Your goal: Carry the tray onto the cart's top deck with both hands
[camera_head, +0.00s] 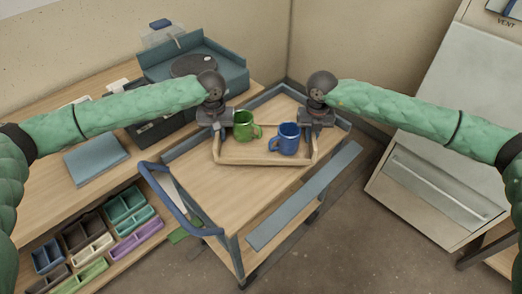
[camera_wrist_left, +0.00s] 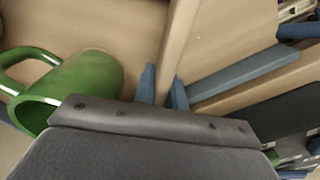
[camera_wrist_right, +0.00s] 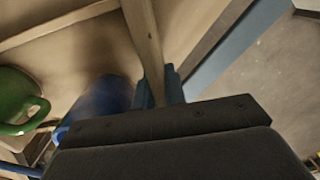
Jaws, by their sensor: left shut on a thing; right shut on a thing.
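A wooden tray (camera_head: 262,160) with a low rim is over the far part of the cart's wooden top deck (camera_head: 213,191). Whether it touches the deck I cannot tell. A green mug (camera_head: 243,127) and a blue mug (camera_head: 286,139) stand upright in it. My left gripper (camera_head: 215,128) is shut on the tray's left rim; the left wrist view shows the fingers (camera_wrist_left: 162,88) around that rim. My right gripper (camera_head: 315,130) is shut on the right rim; the right wrist view shows its fingers (camera_wrist_right: 159,88) there.
The cart has a blue-grey frame and a blue handle (camera_head: 178,200) at its near left. A wooden bench (camera_head: 50,135) with a blue-grey machine (camera_head: 195,62) runs along the left, with bins (camera_head: 125,205) below. A pale cabinet (camera_head: 440,120) stands right.

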